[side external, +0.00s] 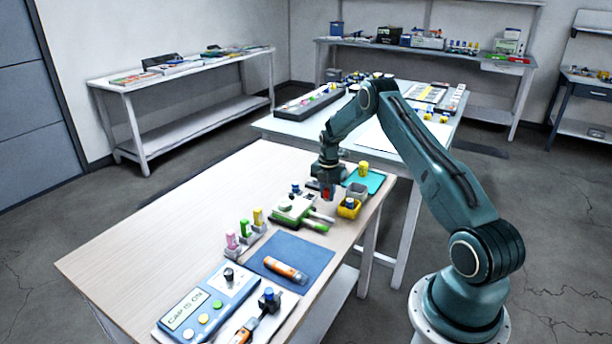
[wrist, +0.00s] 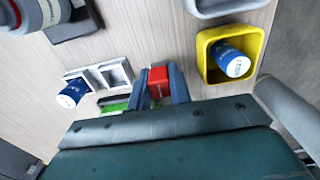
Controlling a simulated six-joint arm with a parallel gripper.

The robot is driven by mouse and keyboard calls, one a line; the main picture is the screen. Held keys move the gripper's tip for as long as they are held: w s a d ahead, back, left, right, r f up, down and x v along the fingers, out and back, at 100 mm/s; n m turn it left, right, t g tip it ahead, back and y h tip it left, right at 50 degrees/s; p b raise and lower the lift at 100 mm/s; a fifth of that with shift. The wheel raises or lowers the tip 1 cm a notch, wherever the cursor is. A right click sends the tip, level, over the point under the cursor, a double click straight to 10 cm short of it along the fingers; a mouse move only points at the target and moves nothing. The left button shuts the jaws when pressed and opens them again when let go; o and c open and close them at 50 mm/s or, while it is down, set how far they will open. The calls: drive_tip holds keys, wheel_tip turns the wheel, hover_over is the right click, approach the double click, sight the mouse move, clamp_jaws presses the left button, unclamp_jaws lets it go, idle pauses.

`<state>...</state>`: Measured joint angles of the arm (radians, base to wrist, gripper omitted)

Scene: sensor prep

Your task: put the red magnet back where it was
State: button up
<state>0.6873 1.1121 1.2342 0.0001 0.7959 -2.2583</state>
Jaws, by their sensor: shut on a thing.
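The red magnet (wrist: 158,82) is a small red block between my two grey fingers in the wrist view. My gripper (wrist: 162,84) is shut on it. In the side view my gripper (side external: 327,194) points down and the magnet (side external: 327,193) shows at its tips, above the wooden table near its far right end. Two pale square holders (wrist: 115,73) sit side by side left of the fingers in the wrist view. The right holder looks empty; a blue cylinder (wrist: 72,94) is at the left one. The height of the magnet above the table is hard to tell.
A yellow bin (side external: 349,212) with a blue cylinder (wrist: 233,62) inside stands close to the right, beside a grey bin (side external: 357,191). A green and white device (side external: 296,209) lies left of my gripper. Coloured pegs (side external: 245,228) stand nearer the camera. The table's left half is clear.

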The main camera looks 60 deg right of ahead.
sight(327, 189)
drive_tip(key=shift+f, duration=1.05)
drive_tip(key=shift+f, duration=0.15)
drive_tip(key=o, duration=0.8)
wheel_tip(327, 189, up, 12)
drive_tip(key=shift+r, duration=0.15)
